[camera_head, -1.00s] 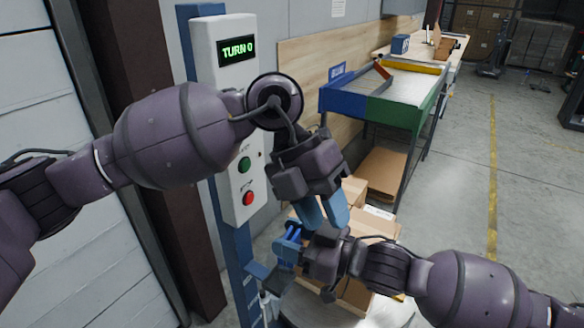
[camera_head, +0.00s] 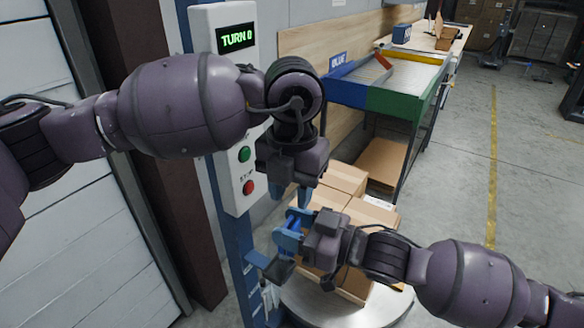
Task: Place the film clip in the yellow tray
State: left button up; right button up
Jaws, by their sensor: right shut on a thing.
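My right gripper (camera_head: 283,240) reaches in from the right, over the near left edge of the stacked boxes. Its light blue fingers are shut on a small brighter blue piece (camera_head: 293,222), which looks like the film clip; the fingers hide part of it. My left gripper (camera_head: 292,196) hangs just above, fingers pointing down, open with a narrow gap and seemingly empty. At the back, a rack has blue, green and yellow edges; its yellow part (camera_head: 412,57) looks like the yellow tray, apart from both grippers.
Cardboard boxes (camera_head: 369,213) stand on a round turntable (camera_head: 335,312). A control post (camera_head: 229,175) with a green and a red button stands behind my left arm. A dark plate (camera_head: 272,266) juts from the post's blue column. Open floor lies to the right.

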aim_at(291, 225)
pick_arm(q)
jog(key=shift+f, duration=3.05)
grip_shut()
pick_arm(e)
jog(key=o, duration=1)
